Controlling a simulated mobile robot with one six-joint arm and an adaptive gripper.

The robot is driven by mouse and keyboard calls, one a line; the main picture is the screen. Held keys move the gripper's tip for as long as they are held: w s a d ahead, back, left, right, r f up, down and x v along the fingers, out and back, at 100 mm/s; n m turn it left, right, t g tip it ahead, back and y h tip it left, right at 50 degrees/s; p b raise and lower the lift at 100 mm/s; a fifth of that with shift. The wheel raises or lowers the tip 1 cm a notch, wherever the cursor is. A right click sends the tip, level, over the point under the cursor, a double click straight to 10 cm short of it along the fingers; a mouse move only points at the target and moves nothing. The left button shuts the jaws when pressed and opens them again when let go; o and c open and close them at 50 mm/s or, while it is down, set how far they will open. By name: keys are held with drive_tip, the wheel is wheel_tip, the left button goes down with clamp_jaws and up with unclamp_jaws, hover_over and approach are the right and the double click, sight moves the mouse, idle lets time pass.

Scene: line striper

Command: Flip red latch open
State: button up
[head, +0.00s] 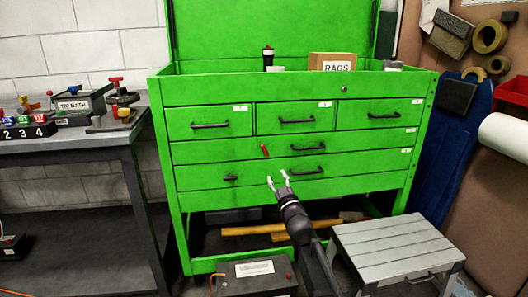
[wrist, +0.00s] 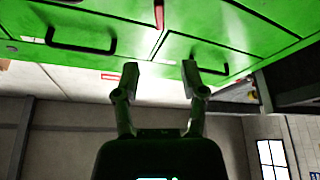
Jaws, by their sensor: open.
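The red latch (head: 265,151) is a small, slightly tilted bar on the front of the green tool chest (head: 230,183), at the wide middle drawer, left of that drawer's black handle. It also shows in the wrist view as a red piece (wrist: 158,14) at the top edge, partly cut off. My gripper (head: 279,180) is open and empty in front of the chest, below and slightly right of the latch in the head view. In the wrist view my gripper (wrist: 159,68) points at the chest front, with the latch beyond the gap between the fingers, apart from them.
Black drawer handles (head: 308,147) stick out nearby. A grey step stool (head: 395,248) stands at the lower right, and a dark box (head: 256,278) lies on the floor below the chest. A workbench (head: 70,141) stands at the left.

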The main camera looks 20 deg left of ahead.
sight(265, 151)
drive_tip(key=shift+w, duration=0.1)
drive_tip(key=p+x, duration=0.4)
drive_tip(key=x, duration=0.9)
drive_tip(key=shift+w+a+p, duration=0.25)
drive_tip(key=shift+p, duration=0.15)
clamp_jaws()
